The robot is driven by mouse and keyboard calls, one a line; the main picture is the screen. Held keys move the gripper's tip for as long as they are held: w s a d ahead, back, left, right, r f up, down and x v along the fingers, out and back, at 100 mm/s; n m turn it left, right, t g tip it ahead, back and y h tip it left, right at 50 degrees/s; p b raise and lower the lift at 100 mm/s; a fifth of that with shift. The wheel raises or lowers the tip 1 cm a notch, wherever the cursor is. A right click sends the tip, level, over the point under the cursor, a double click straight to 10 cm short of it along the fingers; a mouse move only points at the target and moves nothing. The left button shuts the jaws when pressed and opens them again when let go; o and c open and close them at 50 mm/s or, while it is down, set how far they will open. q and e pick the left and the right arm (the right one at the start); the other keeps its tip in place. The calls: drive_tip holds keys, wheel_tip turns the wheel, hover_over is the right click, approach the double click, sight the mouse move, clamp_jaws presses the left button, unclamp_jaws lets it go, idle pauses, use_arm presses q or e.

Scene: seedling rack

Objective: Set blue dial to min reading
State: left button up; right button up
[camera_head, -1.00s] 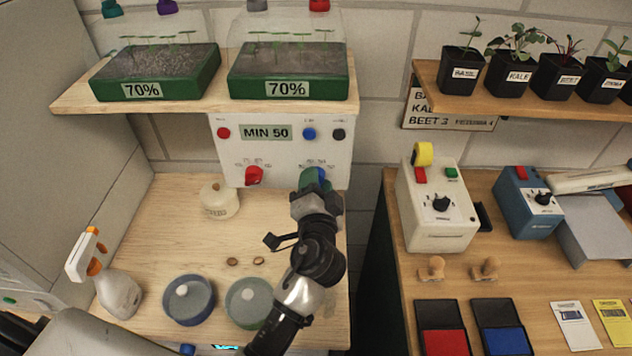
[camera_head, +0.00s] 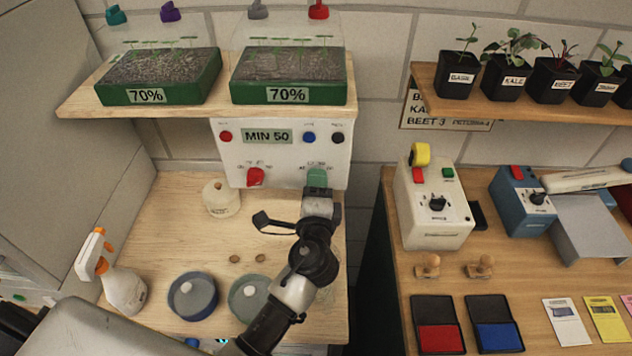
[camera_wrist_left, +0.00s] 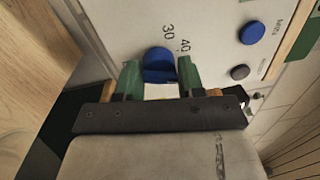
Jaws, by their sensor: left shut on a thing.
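The blue dial (camera_wrist_left: 159,66) sits on the white control panel (camera_head: 285,156) and shows between my left gripper's green fingers in the left wrist view. The numbers 30 and 40 are printed beside it. My left gripper (camera_wrist_left: 160,78) is shut on the blue dial; it also shows in the head view (camera_head: 318,178), where it covers the dial. The dial's pointer and exact setting are hidden. The panel carries a "MIN 50" label (camera_head: 267,136). A red dial (camera_head: 255,177) is to the left on the same panel. My right gripper is not in view.
Two seedling trays marked 70% (camera_head: 147,96) (camera_head: 287,95) stand on the shelf above. A spray bottle (camera_head: 121,288), a round white pot (camera_head: 221,198) and two round dishes (camera_head: 192,297) (camera_head: 250,297) are on the bench. A white device (camera_head: 434,205) stands to the right.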

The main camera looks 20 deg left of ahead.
use_arm(q)
drive_tip(key=shift+f, duration=0.1)
idle(0.3)
drive_tip(key=o, duration=0.9)
drive_tip(key=shift+a, duration=0.1)
drive_tip(key=b+v, duration=0.4)
drive_tip(key=v, duration=0.6)
drive_tip(key=shift+s, duration=0.3)
